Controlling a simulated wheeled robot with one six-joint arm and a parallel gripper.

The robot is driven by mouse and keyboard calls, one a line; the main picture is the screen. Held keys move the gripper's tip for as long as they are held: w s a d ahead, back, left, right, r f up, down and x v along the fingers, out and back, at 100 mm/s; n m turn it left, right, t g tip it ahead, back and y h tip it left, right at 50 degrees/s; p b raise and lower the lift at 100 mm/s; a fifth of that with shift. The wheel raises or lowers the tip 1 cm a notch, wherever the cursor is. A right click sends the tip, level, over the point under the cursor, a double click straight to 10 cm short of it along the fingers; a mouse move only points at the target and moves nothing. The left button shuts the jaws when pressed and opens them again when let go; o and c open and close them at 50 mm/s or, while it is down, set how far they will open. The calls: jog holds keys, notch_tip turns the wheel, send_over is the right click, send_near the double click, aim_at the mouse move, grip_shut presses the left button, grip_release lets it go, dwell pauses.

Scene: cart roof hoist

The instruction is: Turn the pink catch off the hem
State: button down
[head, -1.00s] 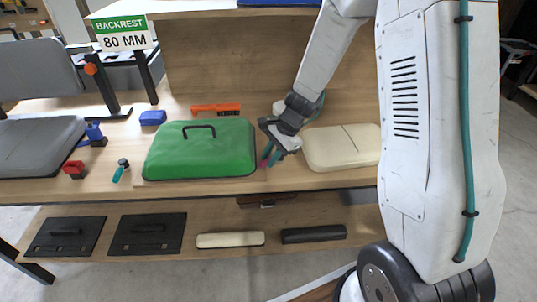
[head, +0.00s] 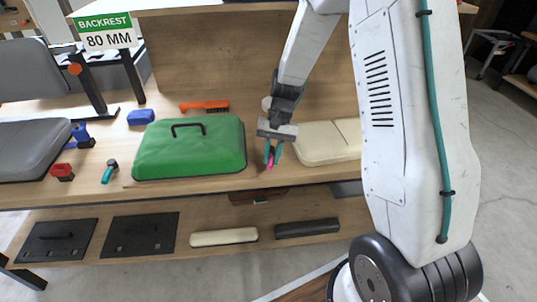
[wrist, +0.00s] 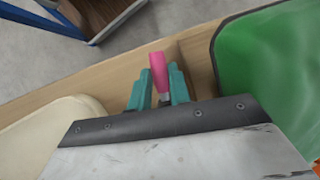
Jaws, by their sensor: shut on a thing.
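The pink catch (wrist: 158,72) shows in the wrist view as a small upright pink piece between the two teal fingers of my gripper (wrist: 159,90). In the head view the pink catch (head: 270,163) is a small spot between the fingertips of my gripper (head: 272,155), just right of the green cover. My gripper is shut on the catch. The green cover (head: 190,150), with a black handle and a dark hem (wrist: 213,60), lies on the bench to the left. Whether the catch touches the hem cannot be told, and its lower part is hidden.
A cream pad (head: 318,143) lies close on the right of my gripper. An orange brush (head: 204,106), a blue block (head: 141,117), a red clamp (head: 62,172) and a teal-handled tool (head: 109,171) lie around the cover. The bench's front edge is close by.

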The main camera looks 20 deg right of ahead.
jog(key=shift+d+n, duration=0.25)
jog(key=shift+n, duration=0.55)
jog(key=shift+g, duration=0.3)
jog(key=c, duration=1.3)
grip_release()
jog(key=v, duration=0.7)
jog(key=shift+r, duration=0.45)
